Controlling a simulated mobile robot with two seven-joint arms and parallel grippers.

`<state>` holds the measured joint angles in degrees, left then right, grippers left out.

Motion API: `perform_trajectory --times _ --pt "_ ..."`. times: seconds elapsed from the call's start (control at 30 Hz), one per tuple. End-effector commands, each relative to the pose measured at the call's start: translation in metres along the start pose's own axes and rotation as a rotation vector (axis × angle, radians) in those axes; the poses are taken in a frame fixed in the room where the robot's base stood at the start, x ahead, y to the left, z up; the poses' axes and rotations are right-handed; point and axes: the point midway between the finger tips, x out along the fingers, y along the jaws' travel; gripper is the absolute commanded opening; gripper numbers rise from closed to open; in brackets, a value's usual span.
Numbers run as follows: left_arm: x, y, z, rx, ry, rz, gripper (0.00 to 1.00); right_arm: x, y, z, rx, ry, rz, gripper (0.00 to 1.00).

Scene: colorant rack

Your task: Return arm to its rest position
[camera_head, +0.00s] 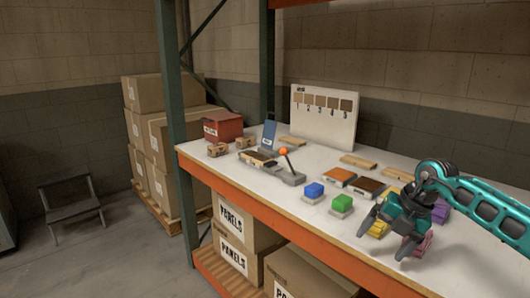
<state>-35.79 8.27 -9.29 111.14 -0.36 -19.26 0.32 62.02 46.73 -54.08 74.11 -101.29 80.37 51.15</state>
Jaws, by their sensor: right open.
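My right gripper (387,238) is at the right front of the white shelf top (310,235), on a teal arm (485,210) that comes in from the right edge. Its dark fingers are spread apart with nothing visible held between them. It is over or in front of a yellow block (379,228) and a pink block (426,243), and partly hides both. Whether it touches them I cannot tell. A purple block (441,212) shows behind the wrist. A blue block (314,190) and a green block (342,202) sit to the left, clear of the gripper. My left gripper is not in view.
A lever device with an orange knob (283,152) stands mid-shelf. Behind are orange (338,177) and brown (367,188) trays, wooden slats and a sample board (323,118). A red box (223,127) is at left. A green upright (172,110) frames the rack's left side.

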Motion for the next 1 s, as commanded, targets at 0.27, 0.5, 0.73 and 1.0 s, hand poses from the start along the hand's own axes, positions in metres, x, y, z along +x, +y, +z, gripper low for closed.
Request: perform_trajectory --times 0.27,0.5,0.73,1.0 --pt "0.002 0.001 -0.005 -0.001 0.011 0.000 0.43 0.082 0.108 -0.146 -0.008 0.334 0.645 0.93" --pt "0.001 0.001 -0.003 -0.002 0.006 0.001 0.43 0.079 0.144 -0.205 0.377 0.439 1.141 0.93" --pt "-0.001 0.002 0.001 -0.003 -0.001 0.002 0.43 0.095 0.102 -0.205 0.993 0.356 1.351 0.93" --pt "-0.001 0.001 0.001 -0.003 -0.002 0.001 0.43 0.156 -0.024 -0.236 1.758 0.152 1.166 0.93"
